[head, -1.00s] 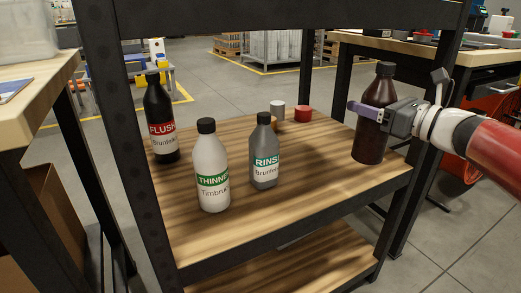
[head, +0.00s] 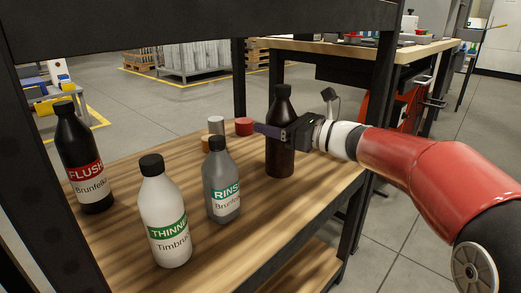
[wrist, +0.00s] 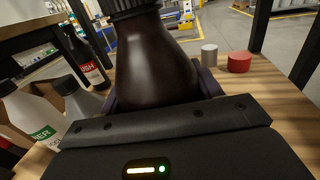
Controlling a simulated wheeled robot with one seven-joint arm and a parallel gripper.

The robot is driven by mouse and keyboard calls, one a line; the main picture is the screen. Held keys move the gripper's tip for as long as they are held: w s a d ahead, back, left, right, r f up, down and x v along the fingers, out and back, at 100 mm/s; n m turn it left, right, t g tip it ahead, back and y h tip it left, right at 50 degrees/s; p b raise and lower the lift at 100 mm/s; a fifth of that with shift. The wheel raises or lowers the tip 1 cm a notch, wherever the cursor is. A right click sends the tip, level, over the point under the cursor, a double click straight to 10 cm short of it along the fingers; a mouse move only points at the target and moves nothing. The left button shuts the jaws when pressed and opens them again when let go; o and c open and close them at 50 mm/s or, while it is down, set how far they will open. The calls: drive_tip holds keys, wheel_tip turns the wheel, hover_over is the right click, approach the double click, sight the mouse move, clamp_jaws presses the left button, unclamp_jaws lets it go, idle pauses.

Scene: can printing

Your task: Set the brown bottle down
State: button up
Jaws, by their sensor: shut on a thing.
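The brown bottle (head: 281,154) is upright at the right part of the wooden shelf in the head view, dark with a black cap. My gripper (head: 268,131) is shut on its body from the right. In the wrist view the bottle (wrist: 155,60) stands between my fingers, its lower part hidden by the gripper body. In the head view its base appears at the shelf surface (head: 222,258); I cannot tell whether it touches.
The thinner bottle (head: 164,215), rinse bottle (head: 221,185) and flush bottle (head: 80,160) stand to the left. A red cap-like cylinder (head: 244,126) and a grey one (head: 216,125) sit behind. Black shelf posts (head: 372,110) frame the shelf. Bare wood lies front of the brown bottle.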

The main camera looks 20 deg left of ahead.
sight(274, 143)
drive_tip(key=shift+f+b, duration=0.35)
drive_tip(key=shift+f, duration=2.15)
drive_tip(key=o, duration=1.5)
drive_tip(key=shift+c, duration=0.2)
